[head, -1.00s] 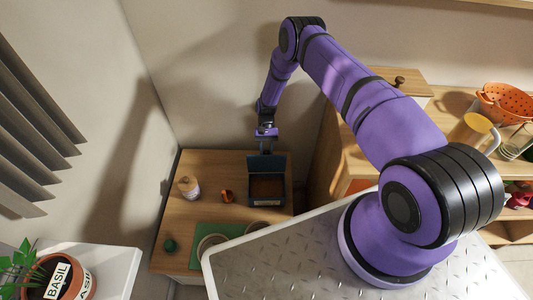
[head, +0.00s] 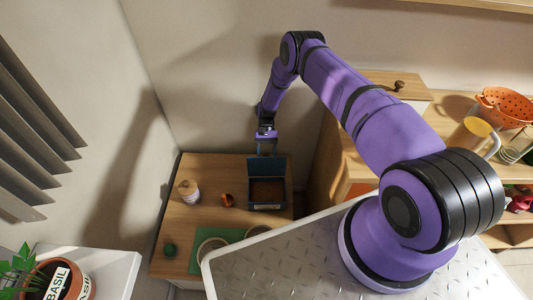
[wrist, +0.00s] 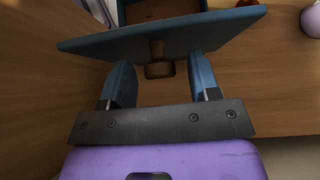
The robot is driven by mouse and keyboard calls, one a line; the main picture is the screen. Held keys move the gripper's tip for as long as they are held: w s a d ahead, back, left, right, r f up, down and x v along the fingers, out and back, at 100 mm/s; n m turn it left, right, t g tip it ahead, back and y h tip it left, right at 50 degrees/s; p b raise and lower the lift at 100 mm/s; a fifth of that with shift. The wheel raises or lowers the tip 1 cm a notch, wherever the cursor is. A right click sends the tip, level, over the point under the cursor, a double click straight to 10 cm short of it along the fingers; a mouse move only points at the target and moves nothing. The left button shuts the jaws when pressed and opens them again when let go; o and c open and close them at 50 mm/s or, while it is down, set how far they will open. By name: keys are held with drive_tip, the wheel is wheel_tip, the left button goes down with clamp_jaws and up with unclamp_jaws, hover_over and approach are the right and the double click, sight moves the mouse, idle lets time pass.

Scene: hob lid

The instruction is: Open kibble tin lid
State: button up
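The kibble tin (head: 252,204) is a dark blue box on the low wooden table, with brown contents showing inside. Its blue lid (head: 266,169) stands raised at the tin's back edge. In the wrist view the lid (wrist: 95,44) crosses the picture, with the open tin (wrist: 165,10) beyond it. A brown knob (wrist: 158,68) sticks out from the lid towards my gripper. My gripper (head: 266,153) is behind the lid. In the wrist view my gripper (wrist: 160,75) is open, its blue fingers on either side of the knob with clear gaps.
A lidded jar (head: 189,191), a small orange-and-dark object (head: 227,200), a green round item (head: 170,249) and a green mat (head: 205,234) with bowls share the table. A wall stands behind and a wooden cabinet (head: 325,160) to the right.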

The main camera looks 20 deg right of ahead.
sight(268, 157)
drive_tip(key=shift+r, duration=0.15)
wheel_tip(268, 157, up, 3)
drive_tip(key=shift+r, duration=0.1)
drive_tip(key=shift+s+r, duration=0.15)
drive_tip(key=shift+s, duration=0.55)
drive_tip(key=s+r, duration=0.1)
drive_tip(key=s, duration=1.3)
drive_tip(key=shift+s+a, duration=0.2)
drive_tip(key=shift+s, duration=0.15)
drive_tip(key=shift+r, duration=0.15)
